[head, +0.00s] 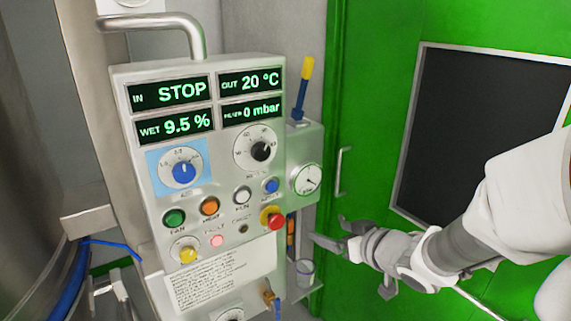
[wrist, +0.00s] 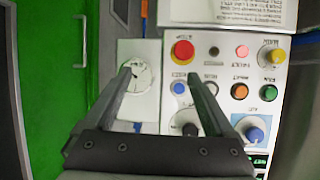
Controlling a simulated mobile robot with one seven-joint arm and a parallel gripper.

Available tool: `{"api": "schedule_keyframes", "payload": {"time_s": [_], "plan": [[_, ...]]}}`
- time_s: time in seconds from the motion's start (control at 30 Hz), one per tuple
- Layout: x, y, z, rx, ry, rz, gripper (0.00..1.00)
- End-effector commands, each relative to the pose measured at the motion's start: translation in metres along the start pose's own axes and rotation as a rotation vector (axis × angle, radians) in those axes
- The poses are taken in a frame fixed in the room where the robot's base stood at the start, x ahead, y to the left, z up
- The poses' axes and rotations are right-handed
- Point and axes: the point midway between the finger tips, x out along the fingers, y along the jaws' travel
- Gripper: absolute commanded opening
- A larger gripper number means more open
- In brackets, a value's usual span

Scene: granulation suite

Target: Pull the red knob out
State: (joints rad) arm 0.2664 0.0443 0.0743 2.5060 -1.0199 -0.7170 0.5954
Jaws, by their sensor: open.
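The red knob (head: 277,222) is a red mushroom-shaped button on a yellow base, at the lower right of the grey control panel (head: 270,294). In the wrist view, which shows the panel upside down, the red knob (wrist: 182,52) lies ahead of the fingertips, nearer the right finger. My gripper (head: 328,231) is open and empty, to the right of the knob in the head view and apart from it. Both fingers of my gripper (wrist: 161,77) show in the wrist view with a wide gap between them. Nothing hides the knob.
A round gauge (head: 307,179) sits on a box at the panel's right. A green door (head: 372,150) stands behind my arm. A pipe handle (head: 170,20) arches above the panel.

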Motion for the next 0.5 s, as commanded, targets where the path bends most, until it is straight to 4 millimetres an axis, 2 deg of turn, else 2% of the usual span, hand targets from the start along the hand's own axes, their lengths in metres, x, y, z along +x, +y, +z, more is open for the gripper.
{"api": "schedule_keyframes", "payload": {"time_s": [0.13,0.33,0.5], "plan": [[0.004,-0.021,0.003,0.041,0.028,-0.126,0.89],[0.012,-0.03,0.004,0.055,0.041,-0.174,0.89],[0.038,-0.035,0.004,0.055,0.04,-0.175,0.89]]}}
